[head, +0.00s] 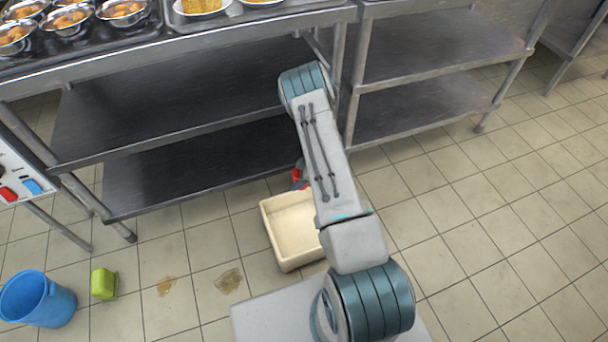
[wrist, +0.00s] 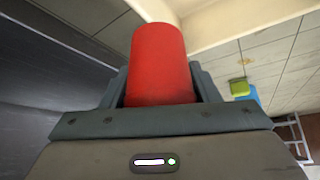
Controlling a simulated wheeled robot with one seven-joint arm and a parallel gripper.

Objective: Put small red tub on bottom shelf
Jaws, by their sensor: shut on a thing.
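The small red tub (wrist: 160,65) stands out between my gripper's fingers (wrist: 160,90) in the wrist view, and my gripper is shut on it. In the head view only a bit of the red tub (head: 296,174) shows beside my arm, near the front edge of the shelving; most of my gripper is hidden behind the arm. The bottom shelf (head: 190,172) of the left steel table is dark and bare where it shows. In the wrist view a dark shelf surface (wrist: 50,75) lies to the left of the tub.
A cream bin (head: 279,240) stands on the floor below the tub. Steel legs (head: 351,115) stand between the two tables. Floor at right is clear.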

